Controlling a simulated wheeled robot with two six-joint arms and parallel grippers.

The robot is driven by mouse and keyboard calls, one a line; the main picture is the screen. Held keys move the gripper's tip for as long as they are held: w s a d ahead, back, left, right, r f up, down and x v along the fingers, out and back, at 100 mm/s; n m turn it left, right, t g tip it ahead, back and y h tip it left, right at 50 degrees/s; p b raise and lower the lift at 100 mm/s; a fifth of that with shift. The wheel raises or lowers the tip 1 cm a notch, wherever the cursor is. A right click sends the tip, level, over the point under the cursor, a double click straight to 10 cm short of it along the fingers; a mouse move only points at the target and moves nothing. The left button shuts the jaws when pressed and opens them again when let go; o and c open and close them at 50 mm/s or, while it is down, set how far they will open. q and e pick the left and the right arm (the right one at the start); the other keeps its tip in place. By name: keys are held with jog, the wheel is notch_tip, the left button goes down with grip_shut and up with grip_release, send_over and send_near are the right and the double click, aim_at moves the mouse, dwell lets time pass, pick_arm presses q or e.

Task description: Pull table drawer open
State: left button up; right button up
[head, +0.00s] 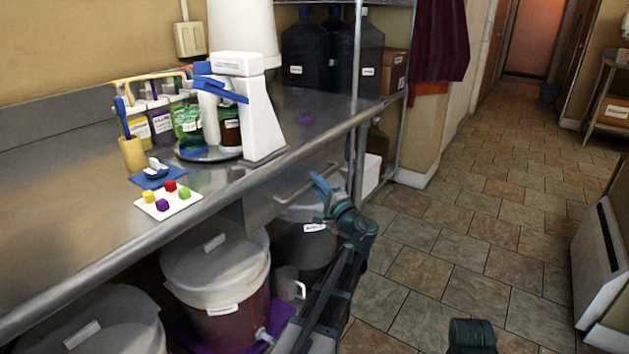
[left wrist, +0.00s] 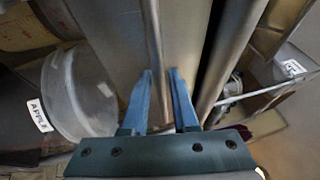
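The steel table drawer (head: 262,208) sits under the front edge of the metal table, and its front looks close to flush with that edge. A thin bar handle (head: 312,182) runs along the drawer front. My left gripper (head: 320,186) is at the drawer front, by the right part of the handle. In the left wrist view, the blue fingers of my left gripper (left wrist: 161,75) are apart. The handle bar (left wrist: 154,40) runs lengthwise through the gap between them, with no clear grip on it.
Lidded buckets (head: 215,270) stand under the table, close to my left arm. The metal table (head: 60,230) holds a white dispenser (head: 262,120), bottles and a small card with coloured cubes (head: 168,202). A shelf post (head: 357,100) rises beyond the drawer. The tiled floor (head: 450,240) is mostly clear.

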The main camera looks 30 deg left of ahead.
pick_arm(q)
jog(key=shift+a, duration=0.15)
grip_shut()
dwell(1.4)
